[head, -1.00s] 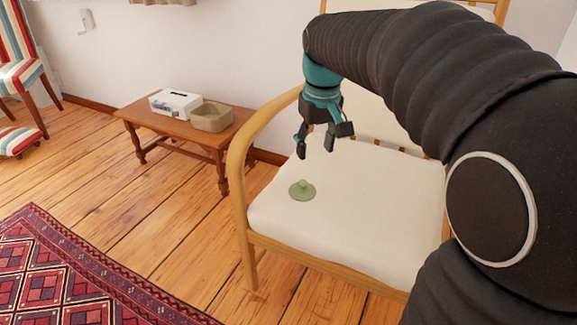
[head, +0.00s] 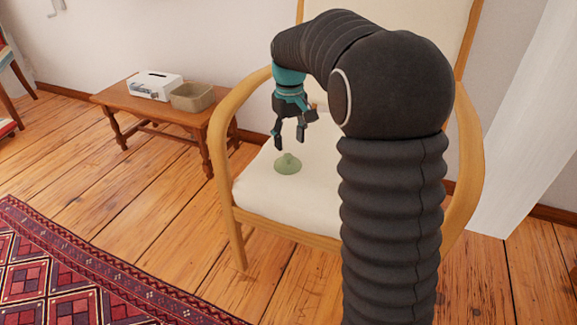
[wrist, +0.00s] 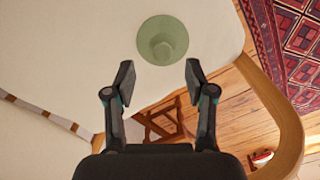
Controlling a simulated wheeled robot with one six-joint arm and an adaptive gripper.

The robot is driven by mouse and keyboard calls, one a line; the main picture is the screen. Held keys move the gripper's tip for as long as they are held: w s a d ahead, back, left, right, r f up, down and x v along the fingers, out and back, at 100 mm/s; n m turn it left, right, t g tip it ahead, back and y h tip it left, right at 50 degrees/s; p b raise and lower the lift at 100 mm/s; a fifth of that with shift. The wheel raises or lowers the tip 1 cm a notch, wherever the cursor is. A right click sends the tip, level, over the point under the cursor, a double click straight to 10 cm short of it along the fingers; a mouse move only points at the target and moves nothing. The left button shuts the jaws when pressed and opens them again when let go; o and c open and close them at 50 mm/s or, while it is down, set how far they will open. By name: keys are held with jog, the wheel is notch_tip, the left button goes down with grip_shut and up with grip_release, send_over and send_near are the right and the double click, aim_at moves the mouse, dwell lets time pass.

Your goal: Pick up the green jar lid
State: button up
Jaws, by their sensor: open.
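The green jar lid (head: 288,164) lies on the cream seat cushion of the wooden armchair, knob upward, towards the seat's left side. It also shows whole in the wrist view (wrist: 162,40), beyond the fingertips and roughly centred between them. My gripper (head: 290,145) is open and empty, pointing down above the seat. In the head view its fingers appear just above the lid, apart from it. In the wrist view the two fingers (wrist: 160,75) are spread wide with nothing between them.
The armchair's left armrest (head: 222,125) rises close beside the lid. A low wooden table (head: 140,110) to the left holds a white box (head: 154,86) and a tan bin (head: 192,97). A red patterned rug (head: 70,265) lies on the floor. The cushion (head: 275,203) around the lid is bare.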

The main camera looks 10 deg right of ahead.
aim_at(288, 155)
jog(key=shift+a+f+b, duration=0.15)
jog(key=shift+f+b, duration=0.2)
jog(key=shift+f, duration=1.2)
jog(key=shift+a+f+b, duration=0.1)
jog(key=shift+f+b, duration=0.2)
jog(key=shift+f, duration=1.25)
grip_shut()
